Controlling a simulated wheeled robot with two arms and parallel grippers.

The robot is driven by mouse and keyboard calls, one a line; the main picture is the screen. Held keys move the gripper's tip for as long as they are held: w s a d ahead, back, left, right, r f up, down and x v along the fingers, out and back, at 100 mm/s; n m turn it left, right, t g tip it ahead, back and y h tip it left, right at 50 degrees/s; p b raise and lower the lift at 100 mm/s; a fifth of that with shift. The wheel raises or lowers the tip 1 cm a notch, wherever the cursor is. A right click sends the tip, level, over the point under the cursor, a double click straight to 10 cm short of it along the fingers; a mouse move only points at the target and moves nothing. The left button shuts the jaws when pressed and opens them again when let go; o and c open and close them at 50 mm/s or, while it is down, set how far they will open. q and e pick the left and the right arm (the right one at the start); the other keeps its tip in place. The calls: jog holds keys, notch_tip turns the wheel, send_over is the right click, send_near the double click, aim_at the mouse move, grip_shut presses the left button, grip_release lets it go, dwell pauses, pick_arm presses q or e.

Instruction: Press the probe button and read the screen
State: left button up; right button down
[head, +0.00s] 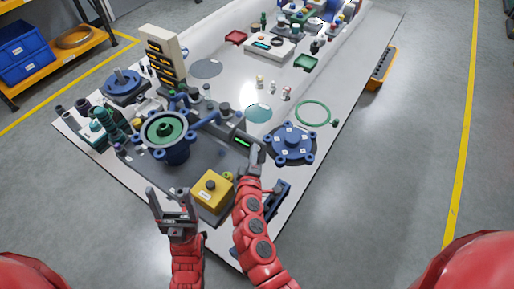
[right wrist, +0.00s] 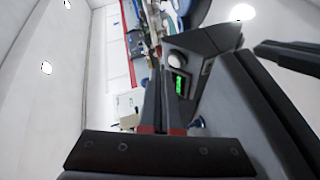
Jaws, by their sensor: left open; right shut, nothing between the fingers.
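The probe's dark housing has a lit green screen (head: 243,141), just left of my right gripper in the head view. In the right wrist view the green screen (right wrist: 179,85) is lit, but its characters are too small to read. A round pale knob or button (right wrist: 175,58) sits beside it. My right gripper (head: 254,150) is shut and empty close to the housing; I cannot tell whether it touches. Its fingers (right wrist: 162,85) show in the wrist view. My left gripper (head: 171,203) is open and empty, left of a yellow box with a dark button (head: 211,185).
A blue vessel with a green centre (head: 166,130) stands left of the probe. A blue flange (head: 292,144) and a green ring (head: 313,113) lie to the right.

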jog(key=shift+f, duration=0.15)
dwell(0.7)
jog(key=shift+w+d+f+b, duration=0.15)
jog(key=shift+w+d+b, duration=0.05)
jog(key=shift+w+b, duration=0.1)
jog(key=shift+w+d+f+b, duration=0.1)
jog(key=shift+d+f+b, duration=0.05)
jog(key=shift+f+b, duration=0.15)
dwell(0.5)
jog(key=shift+r, duration=0.1)
dwell(0.4)
jog(key=shift+s+a+r+p, duration=0.3)
jog(key=shift+s+a+r, duration=0.1)
jog(key=shift+r, duration=0.15)
jog(key=shift+s+a+r+p, duration=0.3)
jog(key=shift+s+r, duration=0.15)
jog(key=shift+r, duration=0.15)
jog(key=shift+s+a+r+p, duration=0.35)
jog(key=shift+s+r, duration=0.1)
jog(key=shift+r, duration=0.2)
jog(key=shift+s+a+r+p, duration=0.3)
jog(key=shift+s+r, duration=0.15)
jog(key=shift+r, duration=0.15)
jog(key=shift+f, duration=0.1)
